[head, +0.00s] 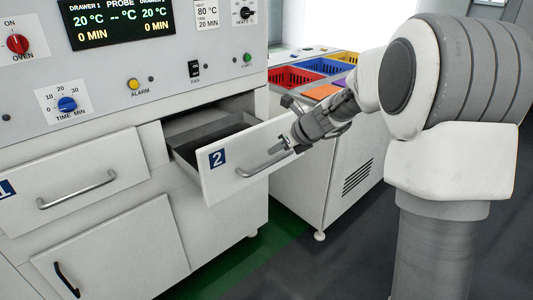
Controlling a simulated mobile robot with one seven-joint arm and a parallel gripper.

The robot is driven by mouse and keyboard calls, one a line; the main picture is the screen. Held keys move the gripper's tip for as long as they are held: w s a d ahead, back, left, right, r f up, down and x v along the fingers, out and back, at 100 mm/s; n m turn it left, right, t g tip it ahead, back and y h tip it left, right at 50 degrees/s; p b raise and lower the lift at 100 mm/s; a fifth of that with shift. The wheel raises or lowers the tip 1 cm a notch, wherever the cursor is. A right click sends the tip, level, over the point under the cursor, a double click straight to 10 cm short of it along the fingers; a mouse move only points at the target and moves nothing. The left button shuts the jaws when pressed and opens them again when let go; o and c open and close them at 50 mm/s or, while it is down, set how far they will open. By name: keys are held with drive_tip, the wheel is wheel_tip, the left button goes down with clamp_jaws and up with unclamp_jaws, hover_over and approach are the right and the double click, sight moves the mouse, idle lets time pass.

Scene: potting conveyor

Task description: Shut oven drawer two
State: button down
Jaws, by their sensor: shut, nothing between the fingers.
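Oven drawer two (222,176) has a white front with a blue "2" label and a grey bar handle (262,166). It stands pulled out of the oven (120,100), and its dark inside shows behind the front. My gripper (287,143) is at the right end of the drawer front, close by the handle's right end. Its fingers are shut with nothing between them. I cannot tell whether it touches the drawer. My arm reaches in from the right and covers part of the drawer's right edge.
Drawer one (75,180) at the left looks shut. A lower door (115,250) with a black handle is below. A white cabinet (310,170) with coloured bins (325,66) stands to the right, behind my arm. The floor in front is clear.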

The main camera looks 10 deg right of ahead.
sight(254, 162)
drive_tip(key=b+x, duration=0.2)
drive_tip(key=x, duration=0.7)
drive_tip(key=shift+a+f, duration=0.1)
drive_tip(key=shift+a, duration=0.05)
